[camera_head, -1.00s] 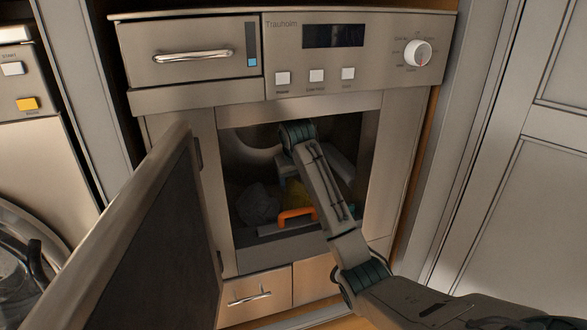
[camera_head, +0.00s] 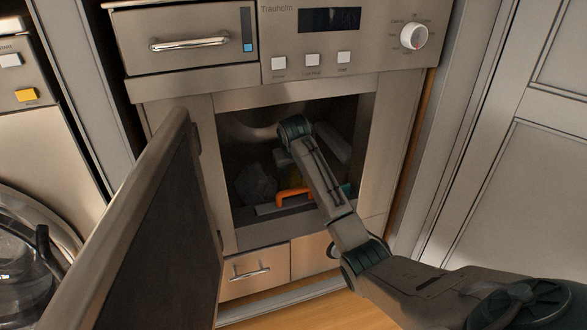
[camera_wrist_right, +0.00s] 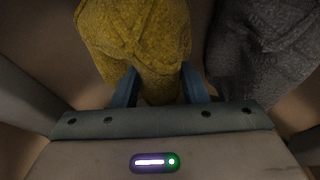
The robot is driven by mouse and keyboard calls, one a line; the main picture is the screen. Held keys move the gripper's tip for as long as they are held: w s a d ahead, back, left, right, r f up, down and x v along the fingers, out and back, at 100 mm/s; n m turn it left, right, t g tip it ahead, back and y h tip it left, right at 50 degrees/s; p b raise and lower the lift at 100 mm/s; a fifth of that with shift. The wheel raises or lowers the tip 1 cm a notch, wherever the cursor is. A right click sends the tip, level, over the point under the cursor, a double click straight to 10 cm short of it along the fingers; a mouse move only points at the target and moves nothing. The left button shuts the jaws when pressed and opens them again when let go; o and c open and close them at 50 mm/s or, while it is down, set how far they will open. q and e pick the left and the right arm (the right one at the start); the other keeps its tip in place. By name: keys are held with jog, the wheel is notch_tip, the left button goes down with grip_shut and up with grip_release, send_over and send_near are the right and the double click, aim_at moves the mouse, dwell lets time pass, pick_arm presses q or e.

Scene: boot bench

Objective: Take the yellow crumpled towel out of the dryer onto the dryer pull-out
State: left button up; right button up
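The yellow crumpled towel (camera_wrist_right: 145,35) is between the two blue fingers of my right gripper (camera_wrist_right: 159,85) in the right wrist view. It narrows where the fingers press it from both sides, so the gripper looks shut on it. In the head view my right arm reaches through the open front of the dryer (camera_head: 228,160), and its forearm hides most of the gripper and towel. A small yellow patch (camera_head: 283,160) shows there. I cannot make out a pulled-out dryer pull-out; a panel with a handle (camera_head: 250,270) sits flush below the opening. My left gripper is not in view.
A grey crumpled cloth (camera_head: 256,183) lies in the dryer left of my arm; the right wrist view shows grey cloth (camera_wrist_right: 265,50) close beside the towel. An orange curved thing (camera_head: 293,193) is near the opening's lower edge. The open dryer door (camera_head: 150,230) stands at left.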

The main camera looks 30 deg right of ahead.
jog(key=o, duration=0.4)
jog(key=shift+c, duration=0.2)
jog(key=c, duration=0.6)
jog(key=shift+r, duration=1.55)
jog(key=shift+r, duration=0.1)
